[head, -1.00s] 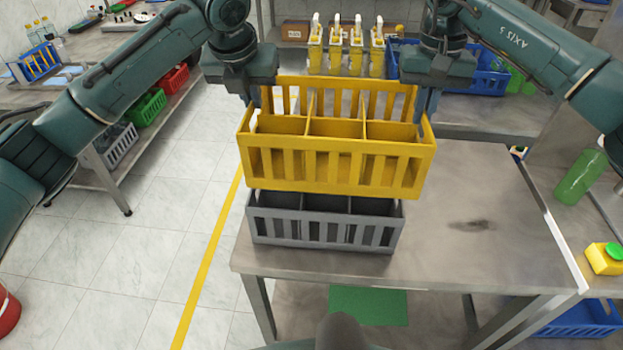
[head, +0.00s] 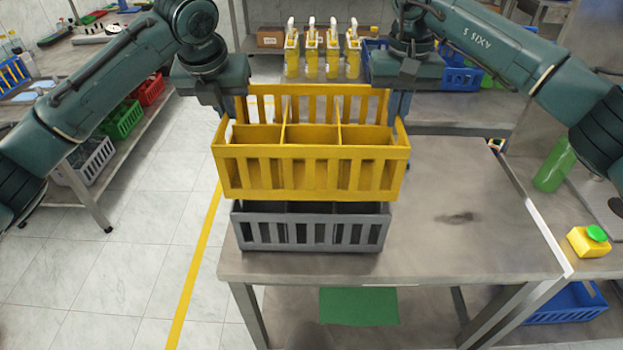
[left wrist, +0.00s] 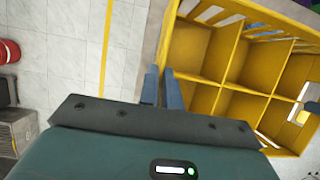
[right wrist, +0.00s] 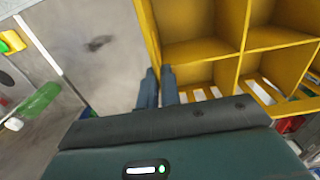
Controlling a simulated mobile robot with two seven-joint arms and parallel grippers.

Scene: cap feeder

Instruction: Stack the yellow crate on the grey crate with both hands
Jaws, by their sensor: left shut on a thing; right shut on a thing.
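The yellow crate (head: 312,187) is an open box with compartments, roughly level and empty. It is directly above the grey crate (head: 310,237), which stands on the metal table and has similar slatted sides. The yellow crate hides most of the grey crate's top; I cannot tell whether the two touch. My left gripper (head: 229,106) is shut on the yellow crate's left end wall, also seen in the left wrist view (left wrist: 161,88). My right gripper (head: 401,104) is shut on its right end wall, also seen in the right wrist view (right wrist: 157,88).
The metal table (head: 480,250) is clear to the right of the crates. Several yellow bottles (head: 322,55) stand behind. A green bottle (head: 553,168) and a yellow box with a green button (head: 590,241) are at the right. A low shelf with bins (head: 122,119) is at the left.

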